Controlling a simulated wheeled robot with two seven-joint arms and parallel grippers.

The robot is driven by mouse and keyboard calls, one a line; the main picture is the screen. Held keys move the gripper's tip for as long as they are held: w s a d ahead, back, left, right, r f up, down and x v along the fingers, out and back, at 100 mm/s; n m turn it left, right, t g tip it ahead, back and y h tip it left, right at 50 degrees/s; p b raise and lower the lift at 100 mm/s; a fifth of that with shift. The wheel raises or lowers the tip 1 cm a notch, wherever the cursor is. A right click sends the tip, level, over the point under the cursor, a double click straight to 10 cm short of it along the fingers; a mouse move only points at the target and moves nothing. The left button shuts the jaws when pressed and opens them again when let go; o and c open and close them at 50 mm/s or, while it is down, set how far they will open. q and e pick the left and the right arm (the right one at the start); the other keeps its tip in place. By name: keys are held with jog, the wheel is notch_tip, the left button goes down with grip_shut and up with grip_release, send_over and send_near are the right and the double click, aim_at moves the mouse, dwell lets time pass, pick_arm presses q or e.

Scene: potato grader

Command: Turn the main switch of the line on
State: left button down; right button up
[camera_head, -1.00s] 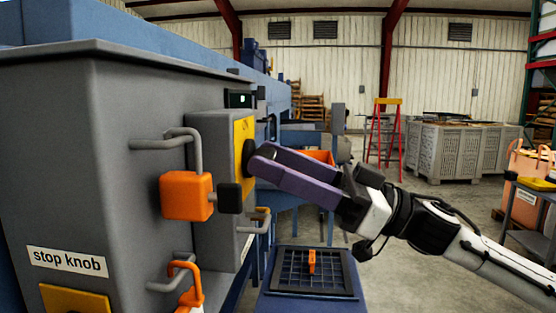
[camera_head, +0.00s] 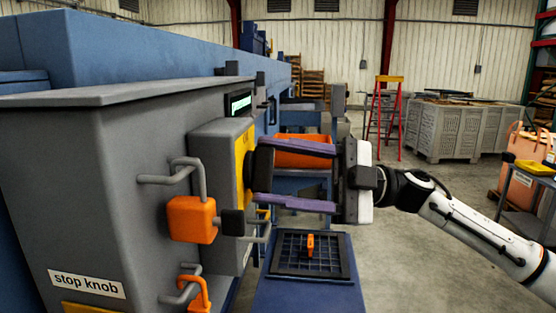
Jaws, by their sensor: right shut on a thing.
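The main switch is a black rotary knob (camera_head: 259,171) on a yellow plate (camera_head: 240,160), on the side of a grey switch box (camera_head: 217,165). I see it edge-on. My right gripper (camera_head: 264,173) reaches in from the right and is shut on the knob. Its two purple fingers lie one above and one below it, partly covering it. A small display (camera_head: 239,103) above the box shows green lettering too small to read. My left gripper is not in view.
An orange padlock-like piece (camera_head: 199,297) hangs below. A "stop knob" label (camera_head: 87,284) is at lower left. A blue stand with a grid tray (camera_head: 281,267) stands below my gripper.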

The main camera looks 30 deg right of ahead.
jog(key=shift+r+n+g+h+p, duration=0.1)
jog(key=shift+n+g+h+p, duration=0.4)
jog(key=shift+n, duration=1.35)
jog(key=shift+r+n+g+h+p, duration=0.1)
jog(key=shift+n+g+h+p, duration=0.4)
jog(key=shift+n, duration=1.35)
jog(key=o, duration=1)
jog(key=shift+o, duration=0.2)
